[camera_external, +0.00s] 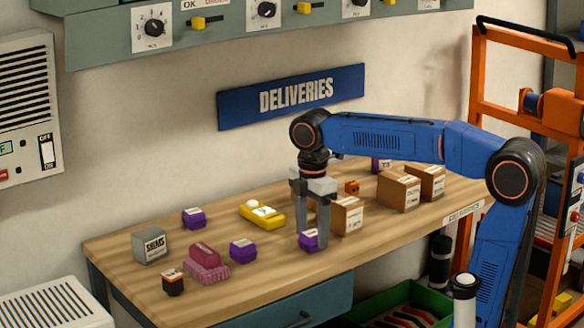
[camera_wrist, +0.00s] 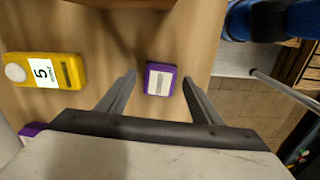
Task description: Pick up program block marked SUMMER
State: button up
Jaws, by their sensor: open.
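Several small purple blocks with white labels are on the wooden table; I cannot read SUMMER on any of them. One purple block (camera_external: 309,240) stands near the table's front edge, right at my gripper (camera_external: 312,238). In the wrist view this purple block (camera_wrist: 160,82) lies between the open fingers of my gripper (camera_wrist: 159,76), with a gap on each side. The fingers point down and hold nothing. Other purple blocks stand at the back left (camera_external: 194,219), at the middle front (camera_external: 243,251) and at the back (camera_external: 381,166) behind my arm.
A yellow device (camera_external: 262,213) lies left of my gripper. A cardboard box (camera_external: 347,217) stands close on the right, with two more (camera_external: 399,192) beyond. A grey SHIMS box (camera_external: 151,246), a pink brush (camera_external: 207,263) and a dark block (camera_external: 173,283) are at the left.

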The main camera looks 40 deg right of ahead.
jog(key=shift+f, duration=0.8)
jog(key=shift+c, duration=0.3)
jog(key=c, duration=1.1)
jog(key=shift+r, duration=0.15)
